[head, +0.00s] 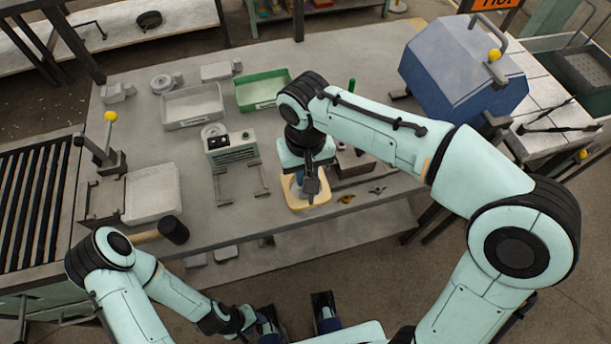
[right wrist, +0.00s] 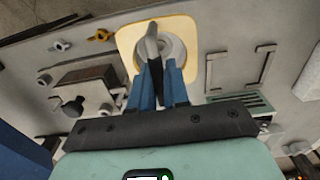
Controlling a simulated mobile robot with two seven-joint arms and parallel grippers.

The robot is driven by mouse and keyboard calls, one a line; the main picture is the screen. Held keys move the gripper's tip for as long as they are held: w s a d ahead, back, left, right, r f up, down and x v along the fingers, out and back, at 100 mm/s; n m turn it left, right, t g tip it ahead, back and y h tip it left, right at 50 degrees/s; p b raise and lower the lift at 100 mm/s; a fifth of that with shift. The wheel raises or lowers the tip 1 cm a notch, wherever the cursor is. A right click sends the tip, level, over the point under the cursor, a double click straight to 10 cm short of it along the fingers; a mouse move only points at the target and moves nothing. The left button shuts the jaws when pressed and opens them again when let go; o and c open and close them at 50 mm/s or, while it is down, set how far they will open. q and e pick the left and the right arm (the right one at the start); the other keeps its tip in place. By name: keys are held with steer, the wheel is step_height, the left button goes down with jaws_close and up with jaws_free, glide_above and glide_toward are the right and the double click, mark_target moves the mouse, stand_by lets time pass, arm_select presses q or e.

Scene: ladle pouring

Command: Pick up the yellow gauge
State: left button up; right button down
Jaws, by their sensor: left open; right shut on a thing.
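A small yellow piece (head: 346,198), which appears to be the yellow gauge, lies flat near the table's front edge. It also shows at the upper left of the right wrist view (right wrist: 101,35). My right gripper (right wrist: 153,62) points down over a pale-yellow square holder (right wrist: 128,38) with a grey round dish (right wrist: 174,48). Its blue fingers are shut on a grey elongated piece (right wrist: 152,42); its lower end is hard to make out. The gauge is beside this holder, apart from the gripper. My left gripper (head: 296,316) is open and empty, low in front of the table.
A small grey piece (head: 377,190) lies right of the gauge. A green-grey box (head: 232,148), a white tray (head: 192,106) and a green tray (head: 262,90) stand farther back. A large blue box (head: 455,70) is at the right. A dark-headed mallet (head: 174,230) lies at the front left.

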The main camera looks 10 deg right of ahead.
arm_select(q)
steer(key=w+r+p, duration=0.4)
steer(key=r+p, duration=0.4)
steer(key=r, duration=0.1)
steer(key=shift+w+r+t, duration=0.3)
steer(key=shift+w+r, duration=0.05)
arm_select(e)
step_height(320, 180, up, 22)
